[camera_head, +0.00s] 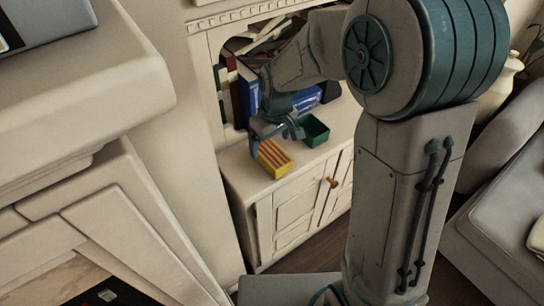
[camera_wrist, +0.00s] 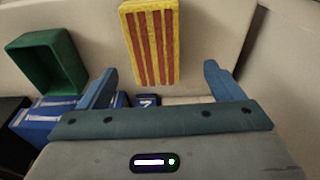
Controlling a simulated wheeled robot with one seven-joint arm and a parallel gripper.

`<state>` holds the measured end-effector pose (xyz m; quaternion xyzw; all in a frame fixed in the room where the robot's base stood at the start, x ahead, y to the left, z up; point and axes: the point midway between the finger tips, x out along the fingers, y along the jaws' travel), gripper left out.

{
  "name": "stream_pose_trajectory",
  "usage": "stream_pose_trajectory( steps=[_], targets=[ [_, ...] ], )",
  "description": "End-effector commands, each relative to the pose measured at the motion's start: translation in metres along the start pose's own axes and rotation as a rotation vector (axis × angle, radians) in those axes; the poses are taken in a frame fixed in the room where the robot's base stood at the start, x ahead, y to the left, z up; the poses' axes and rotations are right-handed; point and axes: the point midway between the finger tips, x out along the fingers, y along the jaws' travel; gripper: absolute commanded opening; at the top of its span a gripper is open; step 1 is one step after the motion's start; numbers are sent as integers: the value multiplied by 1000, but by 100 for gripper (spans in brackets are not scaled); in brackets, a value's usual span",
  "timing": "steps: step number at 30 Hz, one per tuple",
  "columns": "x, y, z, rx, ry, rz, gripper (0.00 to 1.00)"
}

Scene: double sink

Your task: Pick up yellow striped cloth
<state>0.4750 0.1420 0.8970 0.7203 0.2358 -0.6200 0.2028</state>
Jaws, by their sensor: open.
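The yellow striped cloth (camera_head: 273,157) looks like a flat-sided yellow block with red stripes. It rests on top of the white cabinet (camera_head: 240,174), near its front left part. In the wrist view the cloth (camera_wrist: 151,43) is at top centre, with its lower end between the lines of my two fingers. My gripper (camera_head: 277,131) is open and empty, above and just behind the cloth in the head view. The fingers (camera_wrist: 160,72) stand wide on either side in the wrist view, with no visible contact. The exact height gap is hard to tell.
A green open box (camera_head: 314,131) stands right of the cloth, close to my gripper; it also shows in the wrist view (camera_wrist: 45,63). Blue books (camera_head: 307,99) and other books fill the shelf recess behind. A cream wall (camera_head: 165,120) stands left of the cabinet.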

Motion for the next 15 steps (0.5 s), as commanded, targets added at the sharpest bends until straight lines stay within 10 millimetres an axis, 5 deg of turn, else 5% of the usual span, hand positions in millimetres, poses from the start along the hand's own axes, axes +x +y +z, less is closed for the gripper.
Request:
stream_pose_trajectory(
  steps=[15],
  targets=[
    [56,7,6,-1,-2,-1,87]
  ],
)
